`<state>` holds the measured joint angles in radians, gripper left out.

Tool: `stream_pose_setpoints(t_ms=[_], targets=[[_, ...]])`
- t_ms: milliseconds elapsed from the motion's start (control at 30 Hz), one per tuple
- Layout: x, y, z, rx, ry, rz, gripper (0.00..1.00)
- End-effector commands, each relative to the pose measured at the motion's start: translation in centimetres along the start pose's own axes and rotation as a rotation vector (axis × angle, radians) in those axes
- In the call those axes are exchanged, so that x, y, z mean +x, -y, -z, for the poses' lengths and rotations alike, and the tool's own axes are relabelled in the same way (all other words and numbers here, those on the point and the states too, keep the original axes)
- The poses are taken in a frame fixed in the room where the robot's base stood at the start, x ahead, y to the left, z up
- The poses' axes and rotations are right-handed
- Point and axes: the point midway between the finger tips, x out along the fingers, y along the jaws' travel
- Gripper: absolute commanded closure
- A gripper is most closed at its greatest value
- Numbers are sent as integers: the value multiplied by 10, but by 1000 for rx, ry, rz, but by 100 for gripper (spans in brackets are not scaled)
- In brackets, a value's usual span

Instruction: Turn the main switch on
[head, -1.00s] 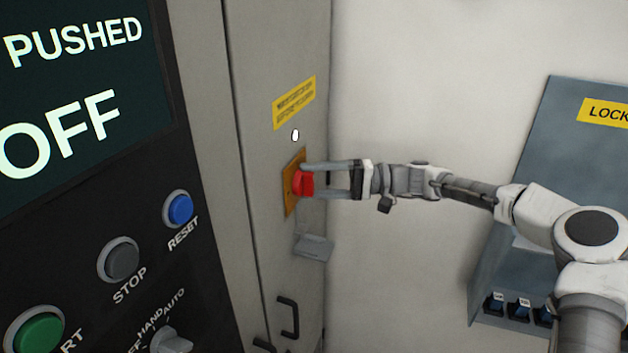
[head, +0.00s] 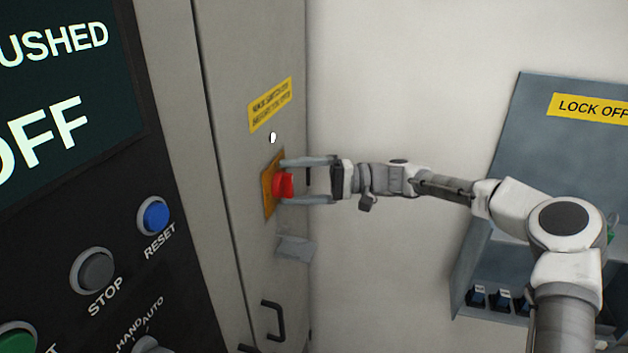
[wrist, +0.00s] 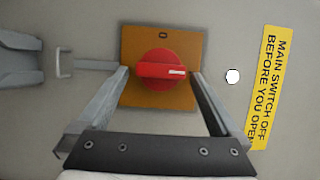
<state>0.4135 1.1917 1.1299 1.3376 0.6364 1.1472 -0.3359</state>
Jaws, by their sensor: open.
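The main switch is a red rotary knob (head: 283,186) on an orange-yellow plate (head: 268,190) on the grey cabinet side. In the wrist view the red knob (wrist: 160,70) has a white mark on its handle, which lies across the picture, the mark at the right. My gripper (head: 281,181) is open, one finger above and one below the knob in the head view. In the wrist view its fingertips (wrist: 160,72) stand at either side of the knob, with gaps; whether they touch it I cannot tell.
A yellow label (wrist: 270,88) and a white round indicator (wrist: 232,76) are beside the plate. A control panel with a blue reset button (head: 154,216) and grey stop button (head: 93,270) is at left. A lock-off box (head: 500,200) hangs at right.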

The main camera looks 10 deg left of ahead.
Motion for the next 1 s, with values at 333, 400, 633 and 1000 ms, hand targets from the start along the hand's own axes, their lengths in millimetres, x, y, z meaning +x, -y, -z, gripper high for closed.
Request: stream_pose_setpoints(t_ms=[333, 400, 633, 1000], targets=[[-67, -2, 1, -2, -7, -2, 0], [-84, -2, 1, -2, -6, -2, 0], [-137, -1, 1, -2, -4, 0, 0], [-172, 0, 0, 0, -1, 0, 0]])
